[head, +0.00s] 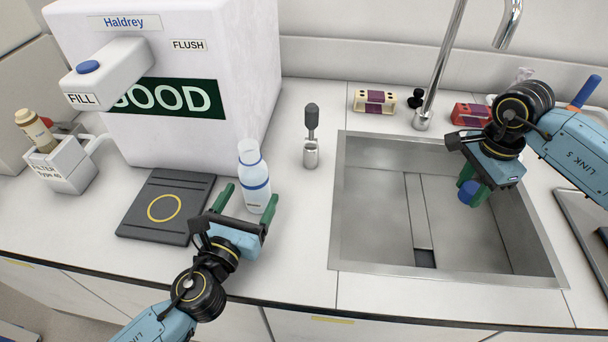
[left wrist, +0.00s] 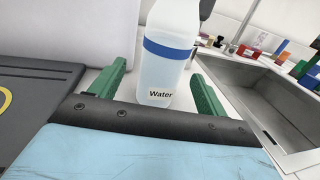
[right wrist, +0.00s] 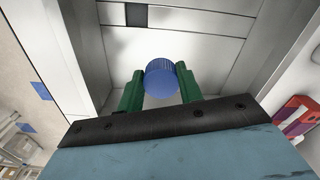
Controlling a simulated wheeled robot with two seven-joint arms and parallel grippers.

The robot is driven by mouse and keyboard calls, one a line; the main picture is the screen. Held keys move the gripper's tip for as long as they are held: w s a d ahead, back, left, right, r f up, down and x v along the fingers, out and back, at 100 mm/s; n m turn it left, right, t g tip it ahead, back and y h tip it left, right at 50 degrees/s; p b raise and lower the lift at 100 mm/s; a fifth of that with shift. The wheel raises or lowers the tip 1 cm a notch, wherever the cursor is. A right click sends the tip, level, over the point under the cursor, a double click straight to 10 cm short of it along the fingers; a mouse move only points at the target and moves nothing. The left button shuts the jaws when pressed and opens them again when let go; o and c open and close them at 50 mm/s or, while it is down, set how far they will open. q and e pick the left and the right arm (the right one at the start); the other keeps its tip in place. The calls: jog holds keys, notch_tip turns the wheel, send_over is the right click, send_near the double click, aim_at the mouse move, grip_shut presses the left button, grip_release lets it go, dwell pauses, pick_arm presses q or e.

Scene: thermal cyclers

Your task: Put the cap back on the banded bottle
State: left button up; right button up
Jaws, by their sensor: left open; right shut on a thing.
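The banded bottle (head: 255,183) stands upright on the counter, clear with a blue band and an uncapped neck. In the left wrist view the bottle (left wrist: 166,58) reads "Water". My left gripper (head: 251,196) is open, with its green fingers on either side of the bottle's lower part and apart from it in the left wrist view. The blue cap (head: 470,192) is in my right gripper (head: 472,186), which is shut on it above the sink. The right wrist view shows the cap (right wrist: 162,78) between the green fingertips.
The sink (head: 385,225) lies under my right gripper, with a tall faucet (head: 432,75) behind it. A white dispenser (head: 185,80) and a dark pad with a yellow ring (head: 150,228) are left of the bottle. A dark-handled tool in a metal holder (head: 311,150) stands right of the bottle.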

aim_at(259, 180)
pick_arm(q)
jog(key=shift+w+d+r, duration=0.1)
jog(key=shift+w+d, duration=0.1)
jog(key=shift+w, duration=0.65)
jog(key=shift+w+d+r, duration=0.1)
jog(key=shift+w+d, duration=0.1)
jog(key=shift+w, duration=0.6)
jog(key=shift+w+d, duration=0.2)
jog(key=shift+w, duration=0.65)
pick_arm(e)
jog(key=shift+r, duration=0.25)
pick_arm(q)
jog(key=shift+c, duration=0.3)
jog(key=c, duration=1.1)
jog(key=shift+o, duration=0.2)
jog(key=shift+r+p, duration=0.15)
jog(key=shift+p, duration=0.25)
pick_arm(e)
jog(key=shift+r, duration=0.15)
